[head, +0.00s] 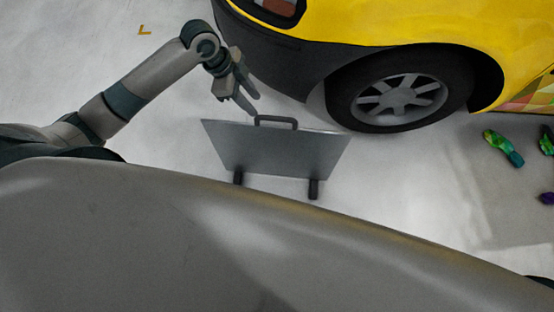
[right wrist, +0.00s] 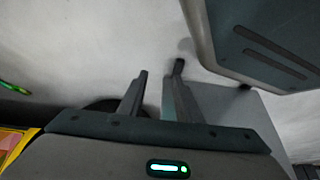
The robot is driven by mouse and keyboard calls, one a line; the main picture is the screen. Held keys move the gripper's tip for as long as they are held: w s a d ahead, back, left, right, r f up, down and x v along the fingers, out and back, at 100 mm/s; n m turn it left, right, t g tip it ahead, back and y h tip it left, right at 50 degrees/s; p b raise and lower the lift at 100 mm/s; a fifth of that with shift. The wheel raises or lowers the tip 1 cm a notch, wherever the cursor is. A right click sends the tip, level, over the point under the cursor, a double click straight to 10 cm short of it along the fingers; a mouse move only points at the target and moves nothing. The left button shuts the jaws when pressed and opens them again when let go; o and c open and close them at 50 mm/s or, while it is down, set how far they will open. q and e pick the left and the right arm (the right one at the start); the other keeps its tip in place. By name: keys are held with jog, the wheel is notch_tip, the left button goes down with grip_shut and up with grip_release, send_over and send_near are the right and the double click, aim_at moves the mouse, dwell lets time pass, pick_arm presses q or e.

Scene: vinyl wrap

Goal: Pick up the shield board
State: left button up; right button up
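The shield board (head: 275,152) is a flat grey panel standing on two short dark feet beside the car. It has a dark handle (head: 275,121) along its top edge. My left gripper (head: 238,104) is above and left of the handle, with its fingers apart and nothing between them. It appears close to the board's upper left corner, apart from the handle. In the right wrist view, my right gripper (right wrist: 157,84) has its two fingers apart and empty. A grey panel, which looks like the shield board (right wrist: 238,112), shows behind its right finger. The right gripper is hidden in the head view.
A yellow car (head: 370,25) with a dark wheel (head: 400,95) stands just behind the board. Green and purple objects, including a green one (head: 502,147), lie on the floor at the right. My grey body fills the foreground. Pale floor is free at the upper left.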

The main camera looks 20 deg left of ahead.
aim_at(274, 126)
pick_arm(q)
jog(key=x, duration=1.2)
jog(key=shift+f, duration=0.15)
jog(key=shift+p+x, duration=0.35)
jog(key=shift+x, duration=2.25)
jog(key=shift+w, duration=0.15)
grip_shut()
